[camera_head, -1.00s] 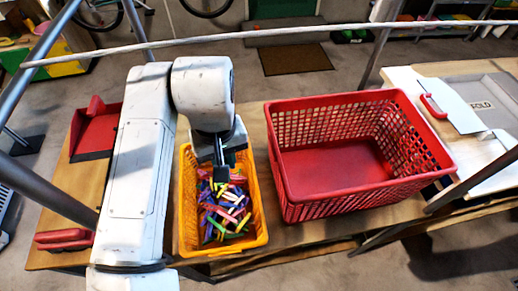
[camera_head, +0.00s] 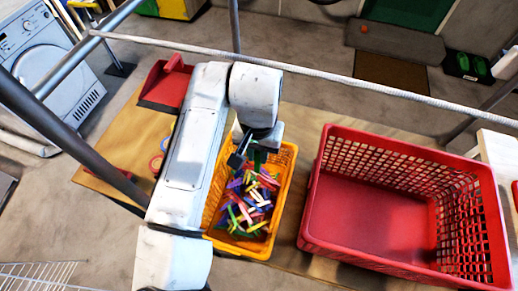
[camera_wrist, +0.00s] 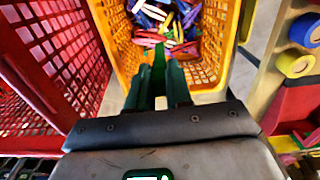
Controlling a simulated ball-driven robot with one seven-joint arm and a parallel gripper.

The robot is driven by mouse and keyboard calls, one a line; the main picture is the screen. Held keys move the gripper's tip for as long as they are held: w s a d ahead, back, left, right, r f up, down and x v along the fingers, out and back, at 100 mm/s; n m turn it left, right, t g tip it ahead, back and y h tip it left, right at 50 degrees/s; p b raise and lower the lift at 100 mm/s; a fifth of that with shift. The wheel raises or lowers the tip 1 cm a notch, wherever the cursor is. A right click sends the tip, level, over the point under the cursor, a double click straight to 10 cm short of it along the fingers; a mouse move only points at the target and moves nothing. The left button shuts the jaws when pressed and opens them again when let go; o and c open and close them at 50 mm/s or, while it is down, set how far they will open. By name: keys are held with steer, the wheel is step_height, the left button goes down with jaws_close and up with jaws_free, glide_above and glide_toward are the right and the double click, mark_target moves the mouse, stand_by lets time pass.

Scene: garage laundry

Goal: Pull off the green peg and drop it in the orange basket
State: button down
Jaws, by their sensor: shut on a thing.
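The orange basket (camera_head: 281,195) stands on the wooden table and holds many mixed-colour pegs (camera_head: 250,205). My gripper (camera_head: 239,159) is above the back part of this basket. In the wrist view my gripper (camera_wrist: 158,72) points over the orange basket (camera_wrist: 208,68), with the loose pegs beyond its fingertips. It is shut on a green peg (camera_wrist: 159,60), which shows between the two dark fingers. In the head view the held peg is hard to tell from the gripper and the basket's contents.
A large red basket (camera_head: 440,205) stands just right of the orange one. A light line (camera_head: 300,68) and metal poles cross the head view. A red dustpan (camera_head: 168,85) lies at the table's back left. A washing machine (camera_head: 45,65) is at far left.

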steer(key=shift+f+b, duration=4)
steer(key=shift+f, duration=0.65)
steer(key=c, duration=1)
jaws_free()
steer(key=shift+o, duration=0.2)
steer(key=shift+r, duration=0.1)
step_height(320, 180, up, 11)
steer(key=shift+f, duration=0.2)
